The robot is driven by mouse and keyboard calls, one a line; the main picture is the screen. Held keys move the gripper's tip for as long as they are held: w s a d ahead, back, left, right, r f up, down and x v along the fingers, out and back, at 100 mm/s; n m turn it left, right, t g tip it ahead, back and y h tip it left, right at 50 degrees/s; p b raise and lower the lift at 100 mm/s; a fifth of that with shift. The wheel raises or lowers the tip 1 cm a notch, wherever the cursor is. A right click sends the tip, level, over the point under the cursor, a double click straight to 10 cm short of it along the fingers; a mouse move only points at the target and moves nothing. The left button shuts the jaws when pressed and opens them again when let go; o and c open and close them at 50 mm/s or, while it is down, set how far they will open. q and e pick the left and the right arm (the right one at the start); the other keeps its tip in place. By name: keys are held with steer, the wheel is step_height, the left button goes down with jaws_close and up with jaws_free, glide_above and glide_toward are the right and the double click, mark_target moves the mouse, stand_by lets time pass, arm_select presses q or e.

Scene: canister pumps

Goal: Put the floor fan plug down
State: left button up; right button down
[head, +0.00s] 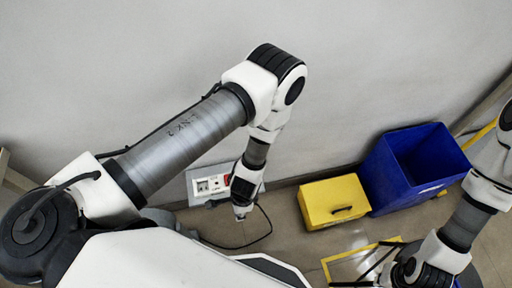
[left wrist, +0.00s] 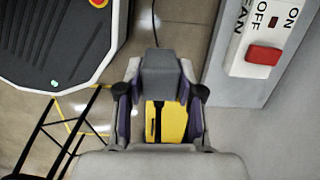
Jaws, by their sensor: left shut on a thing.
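My left gripper (head: 242,210) hangs in front of the wall socket panel, near the floor. In the left wrist view its fingers (left wrist: 160,98) are shut on a grey plug (left wrist: 162,75). A dark cord (left wrist: 154,20) runs from the plug; in the head view the cord (head: 268,226) loops beside the gripper. The plug is largely hidden by the gripper in the head view. The white socket panel (head: 208,186) has a red switch (head: 228,179), partly behind my wrist; the wrist view shows the red switch (left wrist: 263,55) beside FAN, OFF and ON lettering. My right gripper (head: 402,272) is at the lower right, its fingertips unclear.
A yellow box (head: 320,210) and an open blue bin (head: 385,185) stand against the wall, right of my left gripper. A black frame (left wrist: 62,128) stands by yellow floor tape (head: 340,256). Bare floor (head: 292,245) lies between the cord and yellow box.

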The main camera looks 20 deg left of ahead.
arm_select(q)
steer(key=w+a+b, duration=0.1)
steer(key=w+b, duration=0.2)
steer(key=b, duration=0.4)
steer(key=w+a+f+b, duration=0.1)
steer(key=w+b, duration=0.2)
steer(key=b, duration=0.5)
steer(key=w+a+f+b, duration=0.1)
steer(key=w+b, duration=0.3)
steer(key=b, duration=0.3)
steer(key=w+b, duration=0.1)
steer(key=w, duration=0.1)
steer(key=w+a, duration=0.1)
steer(key=w, duration=0.1)
steer(key=shift+w+a+r+b, duration=0.2)
steer(key=shift+w+b, duration=0.1)
steer(key=shift+b, duration=0.05)
steer(key=shift+w+a+f, duration=0.1)
steer(key=shift+w, duration=0.05)
step_height(320, 180, down, 3)
steer(key=shift+f+b, duration=0.15)
steer(key=shift+b, duration=0.85)
